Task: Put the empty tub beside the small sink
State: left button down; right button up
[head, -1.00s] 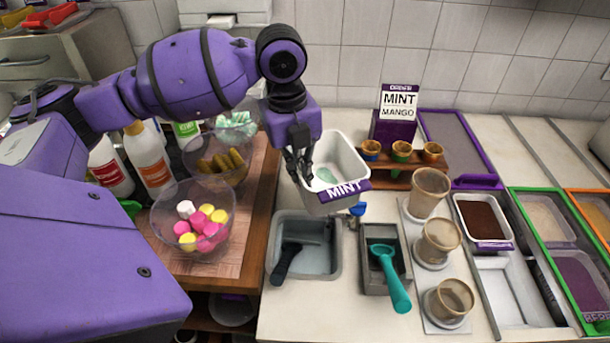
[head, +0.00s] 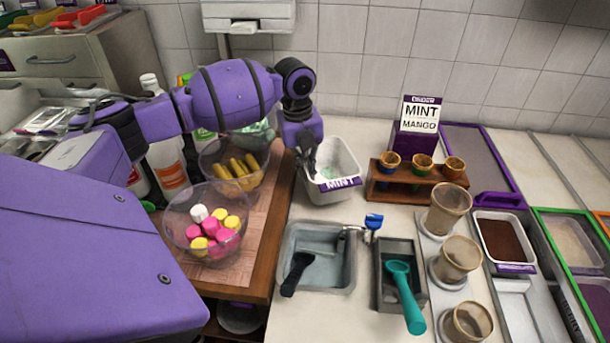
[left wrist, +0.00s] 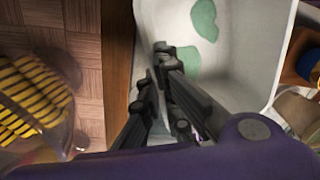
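The white tub (head: 346,160) with a purple MINT label stands on or just above the counter behind the small sink (head: 328,266). Only green smears show inside it, also in the left wrist view (left wrist: 245,55). My left gripper (head: 308,168) is at the tub's left wall. In the left wrist view its fingers (left wrist: 160,75) are close together on that wall, one partly hiding the rim. The sink is grey, with a dark-handled tool in it and a blue-topped tap at its back right. My right gripper is out of view.
A wooden cone rack (head: 415,187) and the MINT MANGO sign (head: 419,114) stand right of the tub. Bowls of marshmallows (head: 207,225) and striped yellow pieces (head: 236,170) are at left. A teal scoop (head: 405,295) lies in a narrow well right of the sink.

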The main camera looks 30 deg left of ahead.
pick_arm(q)
jog(key=shift+w+a+f, duration=0.15)
jog(key=shift+w+f, duration=0.05)
jog(key=shift+f, duration=1.7)
jog(key=c, duration=2)
grip_release()
jog(key=r, duration=1.2)
jog(key=shift+s+a+r, duration=0.1)
jog(key=shift+s+a, duration=0.3)
